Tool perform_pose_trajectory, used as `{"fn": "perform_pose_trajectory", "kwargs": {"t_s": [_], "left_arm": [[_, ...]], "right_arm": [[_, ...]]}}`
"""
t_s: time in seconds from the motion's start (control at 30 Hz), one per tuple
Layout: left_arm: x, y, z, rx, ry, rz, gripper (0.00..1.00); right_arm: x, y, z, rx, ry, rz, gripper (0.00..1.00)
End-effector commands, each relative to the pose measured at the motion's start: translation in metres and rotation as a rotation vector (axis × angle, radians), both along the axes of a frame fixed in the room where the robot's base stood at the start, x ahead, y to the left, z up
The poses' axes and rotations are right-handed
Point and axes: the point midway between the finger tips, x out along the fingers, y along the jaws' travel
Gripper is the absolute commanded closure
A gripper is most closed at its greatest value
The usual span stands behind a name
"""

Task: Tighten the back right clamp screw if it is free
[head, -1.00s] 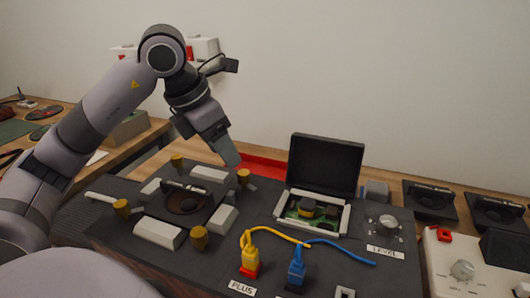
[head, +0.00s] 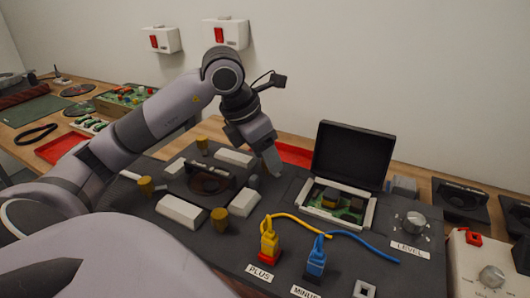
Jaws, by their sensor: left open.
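The clamp fixture lies on the dark panel (head: 125,211), with a round dark part (head: 208,183) in its middle and white clamp blocks (head: 181,211) around it. Brass-coloured clamp screws show at the back left (head: 202,145), front left (head: 146,187) and front right (head: 219,218). The back right screw is not visible; my left gripper covers its place. My left gripper (head: 274,168) is open, pointing down at the back right corner of the fixture. Whether its fingers are around the screw or touching it is hidden. My right gripper is not in view.
An open black case (head: 352,155) with a circuit board stands right of the gripper. Yellow (head: 270,241) and blue (head: 316,259) plugs with cables stand in front. A level knob (head: 412,223) is at right. A red tray (head: 298,153) lies behind.

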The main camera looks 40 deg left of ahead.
Motion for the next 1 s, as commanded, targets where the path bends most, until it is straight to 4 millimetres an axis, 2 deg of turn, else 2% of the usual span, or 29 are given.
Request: {"fn": "perform_pose_trajectory", "kwargs": {"t_s": [0.03,0.17,0.57,0.77,1.0], "left_arm": [[0.0,0.0,0.0001,0.0,0.0,0.0,0.57],[-0.0001,0.0,0.0002,0.0,0.0,0.0,0.99],[0.0001,0.0009,0.0002,0.0,0.0,-0.048,1.0],[0.0003,0.0021,0.0001,0.0,0.001,-0.165,1.0],[0.0014,0.0031,0.0014,-0.001,-0.001,-0.38,1.0]], "right_arm": [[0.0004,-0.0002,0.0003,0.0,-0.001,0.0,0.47],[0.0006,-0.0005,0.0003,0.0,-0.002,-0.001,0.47],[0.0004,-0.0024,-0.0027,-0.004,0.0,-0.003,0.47],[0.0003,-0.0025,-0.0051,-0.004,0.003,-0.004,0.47],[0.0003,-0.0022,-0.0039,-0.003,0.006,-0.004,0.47]]}}
